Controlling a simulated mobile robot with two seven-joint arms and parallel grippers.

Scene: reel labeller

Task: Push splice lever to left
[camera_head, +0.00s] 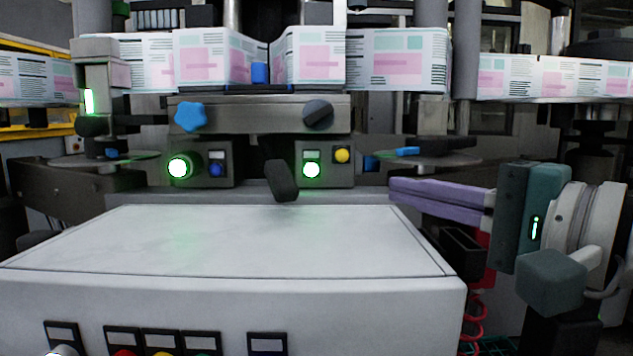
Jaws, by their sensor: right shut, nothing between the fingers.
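The black splice lever (282,181) stands out from the middle of the machine front, between two small control boxes. Its lower end points down and slightly right, above the back edge of the white top. My right gripper (394,192), with purple fingers, comes in from the right. It is shut and empty, its fingers pointing left. Its tips are to the right of the lever, with a clear gap between them. My left gripper does not show.
The left control box (215,170) has a lit green button; the right box (325,163) has a green and a yellow button. A blue star knob (190,116) and a black knob (318,114) sit above. The white cabinet top (230,240) is bare.

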